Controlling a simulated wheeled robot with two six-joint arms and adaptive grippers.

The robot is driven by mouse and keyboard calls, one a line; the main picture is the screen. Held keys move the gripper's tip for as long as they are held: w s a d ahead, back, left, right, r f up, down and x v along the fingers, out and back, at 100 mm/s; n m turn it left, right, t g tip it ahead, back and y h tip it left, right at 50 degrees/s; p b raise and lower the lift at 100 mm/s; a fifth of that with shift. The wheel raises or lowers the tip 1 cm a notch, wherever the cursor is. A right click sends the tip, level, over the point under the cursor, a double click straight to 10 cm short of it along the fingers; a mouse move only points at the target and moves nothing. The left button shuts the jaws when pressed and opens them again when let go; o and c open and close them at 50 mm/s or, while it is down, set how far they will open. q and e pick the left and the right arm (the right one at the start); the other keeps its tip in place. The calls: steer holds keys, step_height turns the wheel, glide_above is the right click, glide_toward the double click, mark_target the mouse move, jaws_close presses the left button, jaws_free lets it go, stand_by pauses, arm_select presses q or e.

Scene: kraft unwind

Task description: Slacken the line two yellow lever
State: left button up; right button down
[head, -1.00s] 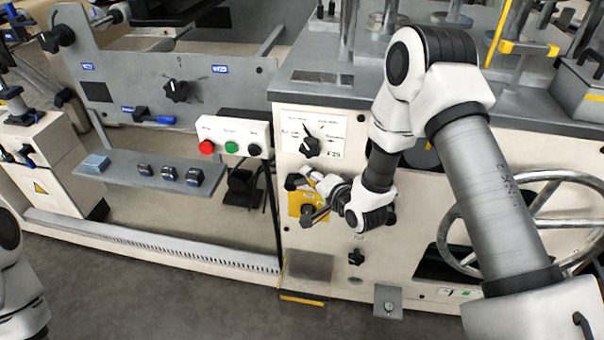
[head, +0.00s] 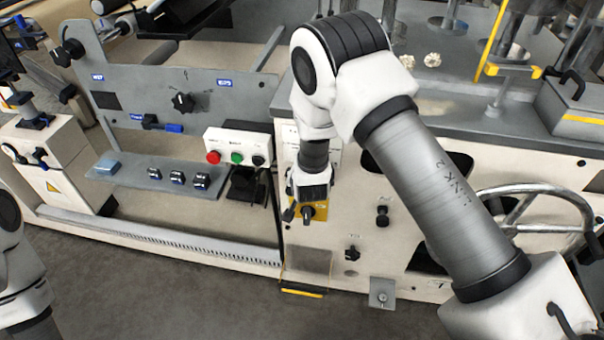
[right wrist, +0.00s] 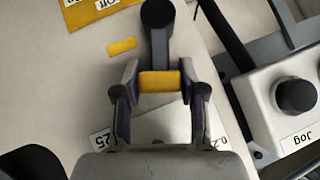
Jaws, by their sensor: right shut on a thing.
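In the right wrist view, a dark lever (right wrist: 158,45) with a round black end and a yellow band (right wrist: 160,82) lies between my fingers. My right gripper (right wrist: 160,90) is shut on the lever at its yellow band. In the head view, my right gripper (head: 297,205) is at the yellow plate (head: 321,211) on the cream machine front, mostly hiding the lever. Part of the yellow plate (right wrist: 88,10) with an "Off" label shows in the wrist view. My left gripper is out of view; only part of that arm shows at the left edge.
A button box (head: 238,147) with red, green and black buttons stands just left of my right gripper. Its Jog button (right wrist: 296,95) is close in the wrist view. A handwheel (head: 535,215) is at the right. Black knobs (head: 352,254) sit on the front panel.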

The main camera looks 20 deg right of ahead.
stand_by(0.4)
steer(key=c, duration=0.6)
jaws_free()
steer(key=shift+w, duration=0.1)
steer(key=shift+c, duration=0.2)
steer(key=v, duration=1.2)
